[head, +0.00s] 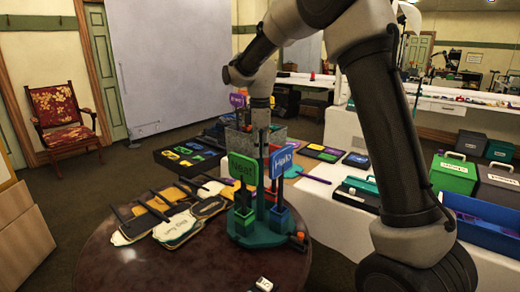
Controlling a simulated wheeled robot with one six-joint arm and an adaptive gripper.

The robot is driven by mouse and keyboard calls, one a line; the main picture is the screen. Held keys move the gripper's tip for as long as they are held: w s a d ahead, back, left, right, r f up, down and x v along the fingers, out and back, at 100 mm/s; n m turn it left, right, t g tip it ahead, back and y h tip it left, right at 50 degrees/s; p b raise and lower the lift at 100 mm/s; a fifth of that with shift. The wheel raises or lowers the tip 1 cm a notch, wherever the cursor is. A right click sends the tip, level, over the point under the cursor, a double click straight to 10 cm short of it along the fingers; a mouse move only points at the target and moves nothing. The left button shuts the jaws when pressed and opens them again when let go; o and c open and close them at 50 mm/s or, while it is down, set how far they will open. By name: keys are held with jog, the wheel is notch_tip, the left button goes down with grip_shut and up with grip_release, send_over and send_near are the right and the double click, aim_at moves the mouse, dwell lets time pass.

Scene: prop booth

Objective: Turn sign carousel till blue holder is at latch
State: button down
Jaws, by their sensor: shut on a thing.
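The sign carousel (262,238) stands on the round dark table, with a teal base and upright holders around a centre post. A green sign (243,168) stands in the green holder (244,219) at the front left. A blue sign (280,161) stands in the blue holder (280,217) at the front right. A small orange part (300,236), perhaps the latch, sits at the base's right edge, close to the blue holder. My gripper (263,142) points down behind the signs, shut on the carousel's centre post. Its fingertips are largely hidden.
Several paddle signs (175,226) lie on the round table (120,268) left of the carousel. A small white piece (263,285) lies at the front. A white-clothed table (345,225) with trays and boxes stands close behind on the right.

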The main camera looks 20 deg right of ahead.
jog(key=c, duration=1.3)
grip_release()
jog(key=shift+r, duration=0.1)
jog(key=shift+o, duration=0.3)
jog(key=shift+w+r, duration=0.1)
jog(key=shift+w, duration=0.05)
notch_tip(320, 180, up, 11)
jog(key=shift+r, duration=0.3)
jog(key=shift+s+d+r, duration=0.15)
jog(key=shift+s, duration=0.15)
jog(key=s+d+r+m+t, duration=0.1)
jog(key=s+d+r+m, duration=0.3)
jog(key=s, duration=0.4)
jog(key=s+d+f+m+t, duration=0.1)
jog(key=s+d+f+m, duration=0.2)
jog(key=s, duration=0.5)
jog(key=s+d+f+m+t, duration=0.1)
jog(key=s+d+f+m, duration=0.2)
jog(key=s, duration=0.6)
jog(key=s+d+f+m+t, duration=0.1)
jog(key=s+d+f+m, duration=0.1)
jog(key=s+d+m, duration=0.2)
jog(key=s+m, duration=0.2)
jog(key=s, duration=0.2)
jog(key=shift+s+d+f, duration=0.3)
jog(key=shift+s+f, duration=0.05)
jog(key=shift+f, duration=0.05)
